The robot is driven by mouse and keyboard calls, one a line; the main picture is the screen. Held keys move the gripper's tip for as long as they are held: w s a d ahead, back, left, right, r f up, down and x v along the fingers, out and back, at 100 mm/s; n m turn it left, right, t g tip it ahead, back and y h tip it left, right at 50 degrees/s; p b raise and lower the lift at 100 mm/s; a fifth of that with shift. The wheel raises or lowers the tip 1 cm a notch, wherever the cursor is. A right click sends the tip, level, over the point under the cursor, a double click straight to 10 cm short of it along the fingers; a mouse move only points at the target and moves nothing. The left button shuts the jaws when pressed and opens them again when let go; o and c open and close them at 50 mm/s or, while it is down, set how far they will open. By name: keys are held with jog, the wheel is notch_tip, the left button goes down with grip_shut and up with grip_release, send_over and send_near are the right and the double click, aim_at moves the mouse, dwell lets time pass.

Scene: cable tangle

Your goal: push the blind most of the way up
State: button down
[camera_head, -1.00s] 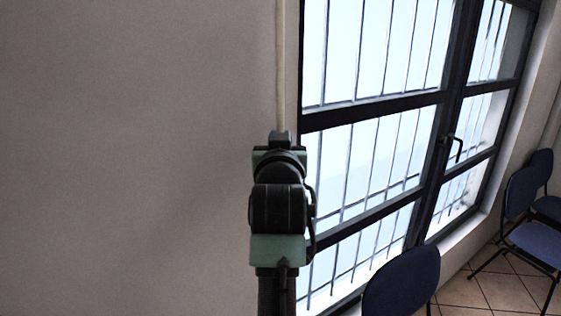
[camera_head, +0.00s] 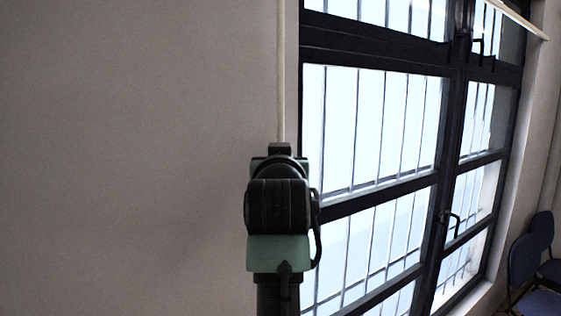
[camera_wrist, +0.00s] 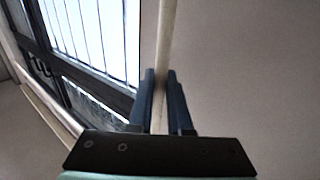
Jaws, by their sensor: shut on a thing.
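A pale vertical cord or strap (camera_head: 281,75) hangs against the wall, just left of the window frame. My gripper (camera_wrist: 160,74) is around it in the wrist view, shut on the cord (camera_wrist: 165,35), which runs between the two dark fingers. In the head view my wrist covers the fingers and the lower cord. A pale slanted bar at the upper right of the head view, which looks like the lower edge of the blind (camera_head: 520,20), crosses the top of the window. I cannot tell how far the blind is raised from this alone.
The dark-framed window (camera_head: 380,130) with bars fills the right side, with handles on its frame. Blue chairs (camera_head: 530,255) stand at the lower right. The plain wall (camera_head: 120,150) on the left is clear.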

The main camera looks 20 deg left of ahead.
jog(key=c, duration=0.8)
grip_release()
jog(key=shift+c, duration=0.2)
jog(key=shift+s, duration=0.1)
jog(key=b+v, duration=0.6)
jog(key=v, duration=0.6)
jog(key=shift+s+d+b, duration=0.2)
jog(key=shift+s+b, duration=0.15)
jog(key=shift+b, duration=0.05)
jog(key=s+d+r+m+t+h+b, duration=0.1)
jog(key=s+d+m+t+h+b, duration=0.2)
jog(key=s+d+t, duration=0.7)
jog(key=s+d+h+b, duration=0.1)
jog(key=s+d+h, duration=0.1)
jog(key=s+d, duration=0.2)
jog(key=shift+s+d+r+m+h, duration=0.25)
jog(key=shift+s+m+h, duration=0.05)
jog(key=shift+s, duration=0.2)
